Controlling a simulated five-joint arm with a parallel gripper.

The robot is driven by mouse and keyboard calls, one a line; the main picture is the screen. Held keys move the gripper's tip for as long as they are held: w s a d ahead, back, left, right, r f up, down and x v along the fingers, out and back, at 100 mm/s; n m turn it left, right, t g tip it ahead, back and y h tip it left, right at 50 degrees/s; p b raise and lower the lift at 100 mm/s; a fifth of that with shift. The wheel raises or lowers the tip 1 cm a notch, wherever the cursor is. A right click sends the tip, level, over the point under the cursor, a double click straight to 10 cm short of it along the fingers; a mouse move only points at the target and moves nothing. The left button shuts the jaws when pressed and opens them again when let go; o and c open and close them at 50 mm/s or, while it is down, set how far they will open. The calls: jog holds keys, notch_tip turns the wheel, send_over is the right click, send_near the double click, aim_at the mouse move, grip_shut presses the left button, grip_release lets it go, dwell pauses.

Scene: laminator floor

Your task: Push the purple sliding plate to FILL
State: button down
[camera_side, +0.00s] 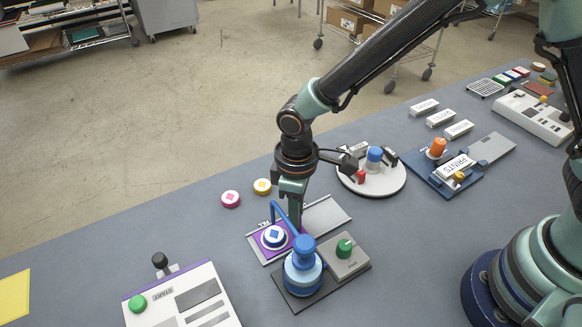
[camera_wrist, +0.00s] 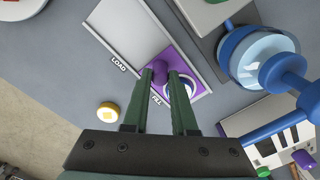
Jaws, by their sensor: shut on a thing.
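The purple sliding plate (camera_side: 256,240) sits at the lower-left end of a grey track (camera_side: 328,213) in the side view. In the wrist view the plate (camera_wrist: 190,65) is at the track's end beside the word FILL (camera_wrist: 155,98); LOAD (camera_wrist: 118,65) is printed by the other stretch. A white and blue round piece with a blue diamond (camera_side: 274,236) rests on the plate. My gripper (camera_wrist: 161,75) is shut on the plate's purple knob (camera_wrist: 160,67). In the side view my fingers reach down behind the blue spout, which partly hides the tips.
A blue dispenser (camera_side: 303,272) with a spout arm stands close beside the plate, next to a green-knobbed grey box (camera_side: 343,257). A yellow puck (camera_side: 262,187) and a pink puck (camera_side: 230,199) lie behind. A white turntable (camera_side: 392,185) is to the right.

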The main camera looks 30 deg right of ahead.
jog(key=shift+a, duration=0.3)
jog(key=c, duration=0.7)
grip_release()
jog(key=shift+d, duration=0.1)
notch_tip(320, 180, up, 12)
jog(key=shift+r, duration=0.1)
jog(key=s+d+r+m+t, duration=0.1)
jog(key=d+r+m+t, duration=0.1)
jog(key=d, duration=0.6)
jog(key=s+d+r+m+t, duration=0.1)
jog(key=d+r+m, duration=0.3)
jog(key=d, duration=0.4)
jog(key=s+d+r+m+t, duration=0.2)
jog(key=s+d+r+m, duration=0.1)
jog(key=d, duration=0.5)
jog(key=shift+r+t, duration=0.3)
